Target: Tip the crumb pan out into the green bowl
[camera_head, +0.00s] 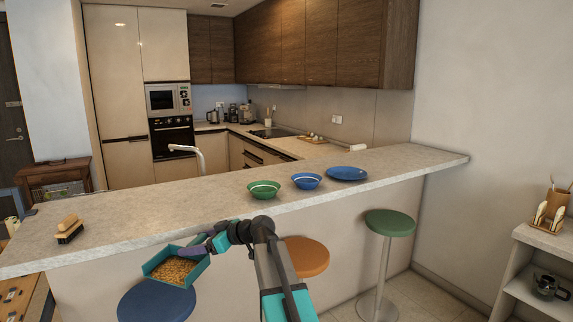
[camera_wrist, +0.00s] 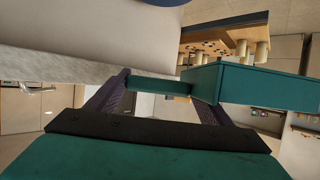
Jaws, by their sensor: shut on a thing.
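The crumb pan (camera_head: 160,262) is a teal, open-topped tray with brown crumbs (camera_head: 176,270) in it. It is held in the air in front of the counter, above the blue stool, and looks roughly level. My gripper (camera_head: 203,247) is shut on its handle. In the wrist view, the pan (camera_wrist: 265,88) is at right and its handle (camera_wrist: 158,87) lies between the fingers of my gripper (camera_wrist: 163,92). The green bowl (camera_head: 264,191) stands on the counter, up and right of the pan and apart from it. No bowl shows in the wrist view.
The pale counter (camera_head: 170,215) runs across the view. A blue bowl (camera_head: 306,181) and a blue plate (camera_head: 346,173) stand right of the green bowl. A brush (camera_head: 70,230) lies at the counter's left. Blue (camera_head: 150,302), orange (camera_head: 306,256) and green (camera_head: 390,222) stools stand in front.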

